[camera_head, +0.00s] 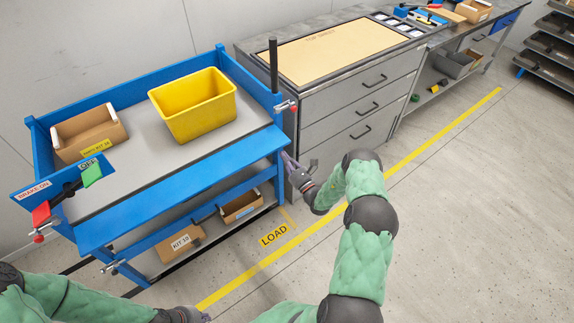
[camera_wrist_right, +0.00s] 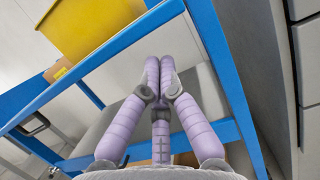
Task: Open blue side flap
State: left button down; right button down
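The blue side flap (camera_head: 185,190) is the long blue panel along the near side of a blue cart (camera_head: 228,68). Whether it stands upright or is tilted I cannot tell. My right gripper (camera_head: 289,158) is at the flap's right end, by the cart's corner post. In the right wrist view its fingers (camera_wrist_right: 159,72) are together at the tips, with nothing visible between them, in front of blue cart bars. Contact with the flap is not clear. My left arm ends at the bottom edge of the head view, where my left gripper (camera_head: 186,314) is mostly cut off.
The cart holds a yellow bin (camera_head: 195,105) and a cardboard box (camera_head: 88,133). A lever with red and green ends (camera_head: 65,195) is at the left. A drawer cabinet (camera_head: 345,100) stands right of the cart. The floor (camera_head: 470,220) at right is clear.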

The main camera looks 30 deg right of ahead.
aim_at(282, 146)
jog(key=shift+r, duration=0.45)
jog(key=r+p, duration=0.1)
jog(key=p, duration=0.1)
jog(key=r+g+p, duration=0.1)
jog(key=p, duration=0.1)
jog(key=r+g+p, duration=0.1)
jog(key=p, duration=0.1)
jog(key=shift+s+r, duration=0.25)
jog(key=shift+r, duration=0.05)
jog(key=shift+r+p, duration=0.2)
jog(key=shift+p, duration=0.3)
jog(key=shift+r, duration=0.45)
dwell(0.4)
